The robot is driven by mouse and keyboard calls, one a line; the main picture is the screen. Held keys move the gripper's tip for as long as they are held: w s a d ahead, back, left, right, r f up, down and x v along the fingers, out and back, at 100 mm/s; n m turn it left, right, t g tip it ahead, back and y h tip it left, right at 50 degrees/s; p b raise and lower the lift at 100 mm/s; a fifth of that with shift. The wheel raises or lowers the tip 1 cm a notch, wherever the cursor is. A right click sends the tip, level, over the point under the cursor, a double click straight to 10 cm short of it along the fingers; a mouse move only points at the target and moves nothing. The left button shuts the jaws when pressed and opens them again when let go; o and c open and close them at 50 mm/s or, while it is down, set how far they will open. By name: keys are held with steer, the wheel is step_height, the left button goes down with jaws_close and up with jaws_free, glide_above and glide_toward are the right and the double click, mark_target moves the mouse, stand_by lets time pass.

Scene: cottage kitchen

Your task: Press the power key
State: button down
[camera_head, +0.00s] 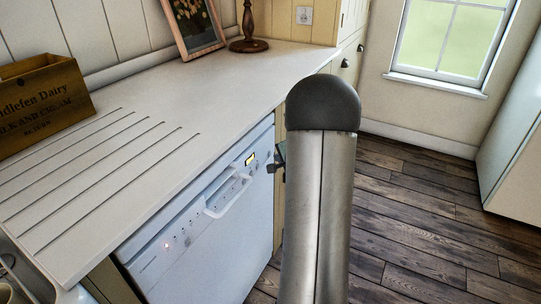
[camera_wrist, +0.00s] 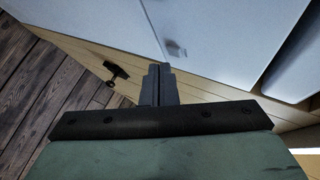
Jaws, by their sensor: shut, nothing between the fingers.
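The white dishwasher (camera_head: 190,262) stands under the worktop, with small keys and marks along its control panel (camera_head: 182,230). I cannot tell which key is the power key. My gripper (camera_head: 277,160) is near the panel's right end, mostly hidden by my arm.
The worktop (camera_head: 210,100) overhangs the dishwasher. A wooden crate (camera_head: 40,108), a picture frame (camera_head: 190,25) and a wooden stand (camera_head: 248,30) are on it. A cabinet knob (camera_wrist: 116,72) sticks out left of the fingers. The wooden floor (camera_head: 420,220) at right is clear.

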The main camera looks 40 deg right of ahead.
steer(key=shift+w, duration=0.15)
stand_by(0.5)
steer(key=shift+w+a+b, duration=0.2)
steer(key=shift+w+b, duration=0.05)
steer(key=shift+b, duration=0.4)
steer(key=shift+w, duration=0.2)
steer(key=shift+s, duration=0.1)
steer(key=shift+s+d+b, duration=0.2)
steer(key=shift+s+b, duration=0.3)
steer(key=shift+b, duration=0.15)
steer(key=shift+s, duration=0.1)
steer(key=s+b, duration=0.1)
steer(key=s+d, duration=0.1)
steer(key=s, duration=0.1)
steer(key=s+d+b, duration=0.1)
steer(key=s, duration=0.1)
steer(key=shift+s+d+b, duration=0.15)
steer(key=shift+d+b, duration=0.05)
steer(key=shift+b, duration=0.1)
